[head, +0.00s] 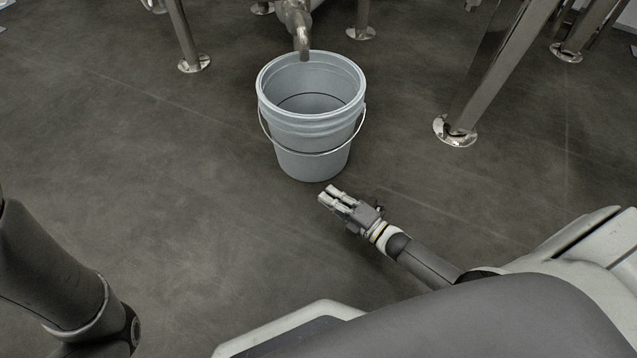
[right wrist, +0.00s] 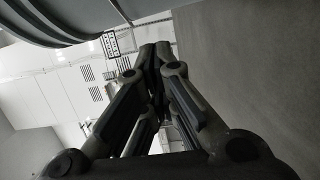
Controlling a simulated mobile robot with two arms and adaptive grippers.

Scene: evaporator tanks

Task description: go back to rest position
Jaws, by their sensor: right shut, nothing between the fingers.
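My right gripper (head: 327,195) is in front of the bucket in the head view, at its lower right in the picture. Its fingers are together with nothing between them; the closed fingertips also show in the right wrist view (right wrist: 156,52). My left arm shows at the lower left of the head view, but its gripper is out of the frame.
A grey bucket (head: 312,130) with a wire handle stands upright on the dark floor (head: 150,150). A metal spout (head: 300,30) hangs over its rim. Steel tank legs (head: 470,95) stand behind, left and right. The floor left of the bucket is clear.

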